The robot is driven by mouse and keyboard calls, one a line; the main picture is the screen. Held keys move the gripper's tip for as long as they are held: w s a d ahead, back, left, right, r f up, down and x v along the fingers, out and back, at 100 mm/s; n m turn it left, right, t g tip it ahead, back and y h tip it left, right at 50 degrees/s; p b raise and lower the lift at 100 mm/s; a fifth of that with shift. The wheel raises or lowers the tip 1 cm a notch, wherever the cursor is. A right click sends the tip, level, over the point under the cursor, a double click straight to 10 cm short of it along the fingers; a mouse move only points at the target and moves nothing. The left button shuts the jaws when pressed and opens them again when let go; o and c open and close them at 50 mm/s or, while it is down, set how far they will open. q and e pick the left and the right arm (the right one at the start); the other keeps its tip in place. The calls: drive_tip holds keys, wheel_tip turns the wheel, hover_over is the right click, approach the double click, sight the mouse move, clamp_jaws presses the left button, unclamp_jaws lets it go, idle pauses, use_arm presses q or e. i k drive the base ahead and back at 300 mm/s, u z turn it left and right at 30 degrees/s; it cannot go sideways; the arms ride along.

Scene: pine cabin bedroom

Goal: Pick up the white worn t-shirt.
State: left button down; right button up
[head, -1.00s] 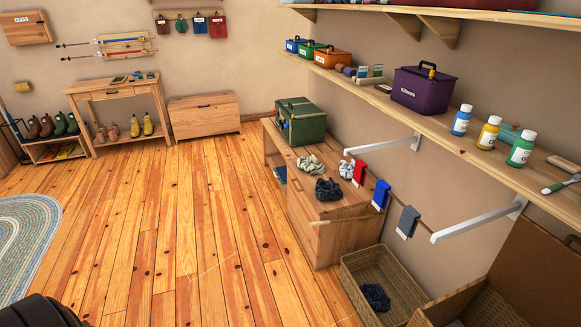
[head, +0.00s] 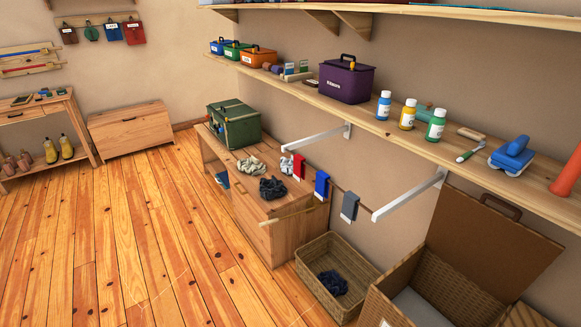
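Several crumpled cloths lie on the low wooden cabinet (head: 290,207) below the shelf. One is cream or beige (head: 250,166), one is whitish grey (head: 287,165) near the wall, and one is dark (head: 272,188) near the front edge. Which of the pale ones is the white worn t-shirt I cannot tell at this size. Neither of my grippers is in view.
A green box (head: 234,124) stands at the cabinet's far end. Red, blue and grey cloths (head: 349,207) hang on a rail by the wall. A wicker basket (head: 312,283) holding dark cloth and an open lidded hamper (head: 386,296) stand nearer. The plank floor (head: 130,240) is clear.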

sight(286, 165)
drive_tip(key=u, duration=0.85)
drive_tip(key=i, duration=2.8)
drive_tip(key=z, duration=2.45)
